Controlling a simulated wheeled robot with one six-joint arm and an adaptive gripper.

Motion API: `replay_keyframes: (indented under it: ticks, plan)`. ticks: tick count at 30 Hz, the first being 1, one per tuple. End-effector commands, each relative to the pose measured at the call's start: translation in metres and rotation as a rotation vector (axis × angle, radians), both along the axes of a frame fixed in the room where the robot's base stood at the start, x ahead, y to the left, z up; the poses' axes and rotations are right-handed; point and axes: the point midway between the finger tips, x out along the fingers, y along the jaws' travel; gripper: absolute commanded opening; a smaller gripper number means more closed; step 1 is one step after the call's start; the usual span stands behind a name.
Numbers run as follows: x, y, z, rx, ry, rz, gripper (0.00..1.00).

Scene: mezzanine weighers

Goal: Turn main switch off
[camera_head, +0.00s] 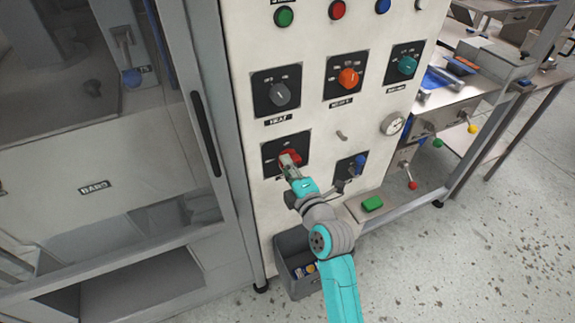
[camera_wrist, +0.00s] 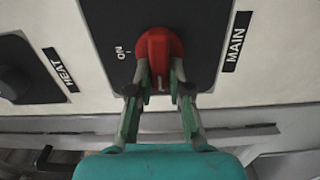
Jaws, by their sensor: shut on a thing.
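The main switch (camera_wrist: 158,44) is a red rotary knob on a black plate labelled MAIN. An "ON" mark shows to its left in the wrist view. In the head view the red knob (camera_head: 290,157) sits at the lower left of the white control panel (camera_head: 318,115). My gripper (camera_wrist: 159,80) is shut on the knob, with one finger on each side of its red grip. The head view shows my gripper (camera_head: 291,168) reaching it from below. My fingers and wrist hide part of the plate, so I cannot read the whole dial.
A grey HEAT knob (camera_head: 279,94), an orange knob (camera_head: 348,78) and a teal knob (camera_head: 407,66) sit above. A blue-tipped lever (camera_head: 360,160) is close to the right of my arm. A grey bin (camera_head: 290,262) stands below. A glazed cabinet (camera_head: 90,120) stands left.

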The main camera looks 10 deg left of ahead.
Motion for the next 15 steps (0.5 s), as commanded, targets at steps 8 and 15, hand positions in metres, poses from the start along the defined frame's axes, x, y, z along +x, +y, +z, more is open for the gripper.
replay_keyframes:
  ticks: [8, 15]
  plan:
    - [-0.0002, -0.0001, -0.0023, -0.041, -0.024, 0.000, 0.00]
    - [-0.0002, -0.0001, -0.0024, -0.043, -0.025, 0.000, 0.00]
